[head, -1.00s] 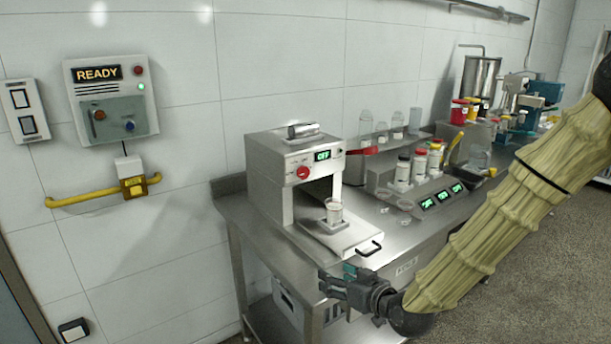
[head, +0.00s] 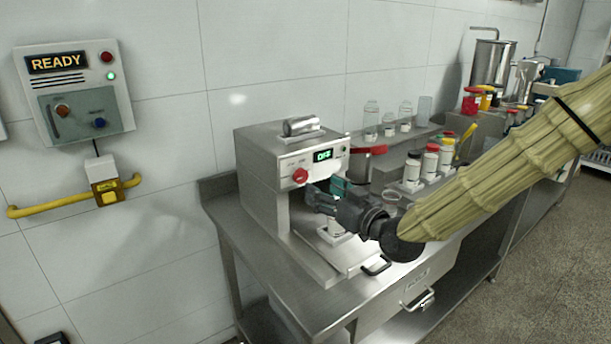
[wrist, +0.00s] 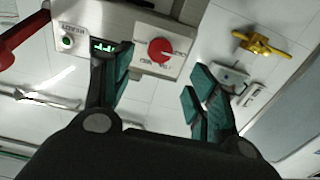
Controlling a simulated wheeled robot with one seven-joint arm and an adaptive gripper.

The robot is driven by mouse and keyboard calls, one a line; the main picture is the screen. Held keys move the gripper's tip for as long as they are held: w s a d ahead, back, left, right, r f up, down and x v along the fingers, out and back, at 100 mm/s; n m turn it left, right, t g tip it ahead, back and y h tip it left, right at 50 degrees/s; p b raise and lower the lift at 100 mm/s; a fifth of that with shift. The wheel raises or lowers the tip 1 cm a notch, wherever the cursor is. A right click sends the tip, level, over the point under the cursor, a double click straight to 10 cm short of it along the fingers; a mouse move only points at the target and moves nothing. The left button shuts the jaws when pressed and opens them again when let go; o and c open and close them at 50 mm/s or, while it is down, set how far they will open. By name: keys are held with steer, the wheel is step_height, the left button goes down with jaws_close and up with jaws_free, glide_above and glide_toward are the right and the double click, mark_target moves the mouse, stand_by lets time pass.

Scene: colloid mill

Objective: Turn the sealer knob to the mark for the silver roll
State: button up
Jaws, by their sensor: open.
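The sealer (head: 262,185) is a steel box on the left end of the bench, with a silver roll (head: 300,125) lying on its top. Its red knob (head: 299,175) is on the front panel, left of a green display (head: 323,156) reading OFF. In the wrist view the knob (wrist: 160,51) shows upside down beyond the fingers, with a pale pointer line and small marks around it. My gripper (head: 322,193) is open and empty, in front of the sealer, just right of and below the knob. The fingers (wrist: 158,88) are apart from the knob. The panel marks are too small to read.
A red lever (head: 368,150) sticks out right of the panel. Below my gripper are a tray with a black handle (head: 376,265) and a partly hidden cup. Several capped jars (head: 430,160) stand to the right. A wall panel (head: 75,90) reads READY.

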mark_target(303, 177)
steer(key=p+x, duration=0.1)
steer(key=x, duration=0.7)
steer(key=shift+w+a+f, duration=0.15)
steer(key=shift+w+a, duration=0.05)
steer(key=shift+w, duration=0.15)
steer(key=shift+c, duration=0.3)
steer(key=c, duration=1)
